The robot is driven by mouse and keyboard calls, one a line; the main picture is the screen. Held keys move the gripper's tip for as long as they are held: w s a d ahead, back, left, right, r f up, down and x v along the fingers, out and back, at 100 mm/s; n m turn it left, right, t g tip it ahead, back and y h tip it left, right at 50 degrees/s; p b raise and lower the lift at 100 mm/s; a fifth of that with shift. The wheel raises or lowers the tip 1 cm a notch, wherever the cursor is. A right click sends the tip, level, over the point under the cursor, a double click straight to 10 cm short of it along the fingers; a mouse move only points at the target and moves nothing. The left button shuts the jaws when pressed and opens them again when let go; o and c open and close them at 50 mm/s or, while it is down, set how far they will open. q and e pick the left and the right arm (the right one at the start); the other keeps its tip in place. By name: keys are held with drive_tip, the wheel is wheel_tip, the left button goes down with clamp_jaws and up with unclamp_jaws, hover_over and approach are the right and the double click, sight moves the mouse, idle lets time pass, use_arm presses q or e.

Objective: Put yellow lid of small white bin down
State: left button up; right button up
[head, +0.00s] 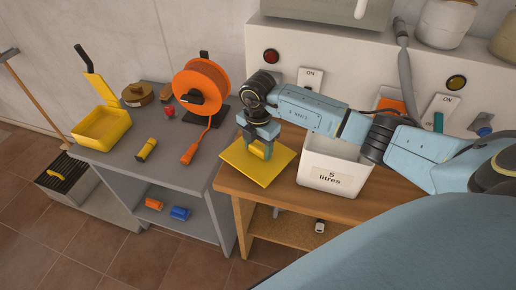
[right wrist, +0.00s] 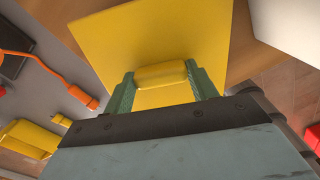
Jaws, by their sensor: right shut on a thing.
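The yellow lid (head: 242,161) is a flat square plate with a raised handle on top. It lies at or just above the left end of the wooden table (head: 228,182), its left part over the table's edge; I cannot tell if it touches the wood. My right gripper (head: 262,150) points down from above and is shut on the lid's handle. In the right wrist view the green fingers clasp the yellow handle (right wrist: 161,75) from both sides. The white bin (head: 325,186), labelled "5 litres", stands open to the right of the lid. My left gripper is not in view.
A grey table (head: 172,160) at the left carries an orange cable reel (head: 201,84), a yellow flashlight (head: 146,150) and a yellow box (head: 102,128). A white wall panel (head: 285,38) with switches stands behind. My right arm passes above and behind the bin.

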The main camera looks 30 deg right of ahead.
sight(258, 147)
drive_tip(key=shift+f, duration=0.7)
drive_tip(key=shift+f, duration=0.1)
drive_tip(key=o, duration=1)
drive_tip(key=shift+r, duration=0.3)
wheel_tip(258, 147, up, 12)
drive_tip(key=shift+f, duration=0.15)
